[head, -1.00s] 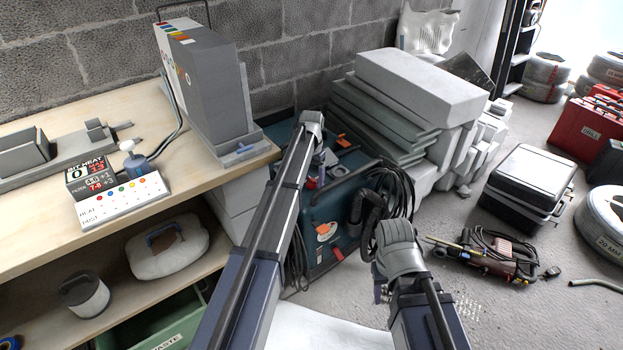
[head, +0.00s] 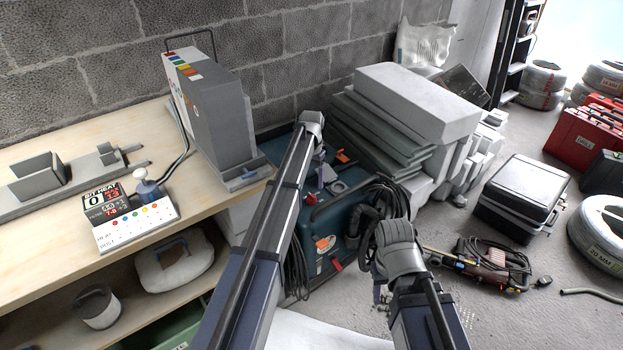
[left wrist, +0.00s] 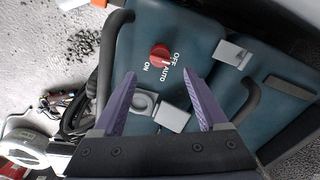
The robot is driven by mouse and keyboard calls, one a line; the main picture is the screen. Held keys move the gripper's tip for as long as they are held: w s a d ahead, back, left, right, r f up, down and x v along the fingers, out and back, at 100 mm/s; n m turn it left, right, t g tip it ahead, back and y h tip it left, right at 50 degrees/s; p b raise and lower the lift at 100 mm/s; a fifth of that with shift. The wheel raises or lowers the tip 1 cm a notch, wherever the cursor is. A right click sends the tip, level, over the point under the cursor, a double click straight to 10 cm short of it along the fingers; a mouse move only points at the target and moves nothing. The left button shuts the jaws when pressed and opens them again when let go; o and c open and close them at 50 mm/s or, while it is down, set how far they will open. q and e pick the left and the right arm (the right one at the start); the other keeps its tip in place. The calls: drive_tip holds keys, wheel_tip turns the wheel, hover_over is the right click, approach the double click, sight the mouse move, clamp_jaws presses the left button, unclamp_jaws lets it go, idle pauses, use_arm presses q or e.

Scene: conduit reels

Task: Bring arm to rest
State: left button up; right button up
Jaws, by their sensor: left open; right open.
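My left arm reaches out over a blue-green machine (head: 345,215) on the floor. In the left wrist view my left gripper (left wrist: 158,78) is open and empty, with its purple fingers spread above the machine's top panel (left wrist: 205,60). A red knob (left wrist: 159,57) marked OFF, AUTO and ON shows between and beyond the fingertips. In the head view the left fingers are mostly hidden behind the wrist. My right gripper (head: 378,295) points down at the lower middle, in front of the machine. It is open, holds nothing visible, and is partly hidden by its own wrist.
A wooden bench (head: 60,140) on the left carries a grey cabinet (head: 210,105) and a control box (head: 130,215). Stacked grey slabs (head: 415,100) stand behind the machine.

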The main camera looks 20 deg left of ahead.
use_arm(q)
drive_tip(key=s+d, duration=0.5)
drive_tip(key=s, duration=0.7)
drive_tip(key=s+d+y, duration=0.1)
drive_tip(key=s+d, duration=0.5)
drive_tip(key=s, duration=0.7)
drive_tip(key=s+d, duration=0.5)
drive_tip(key=s, duration=0.7)
wheel_tip(320, 180, up, 27)
drive_tip(key=p, duration=2.6)
drive_tip(key=shift+w+d+m+p, duration=0.35)
drive_tip(key=shift+m, duration=0.05)
drive_tip(key=shift+f, duration=0.2)
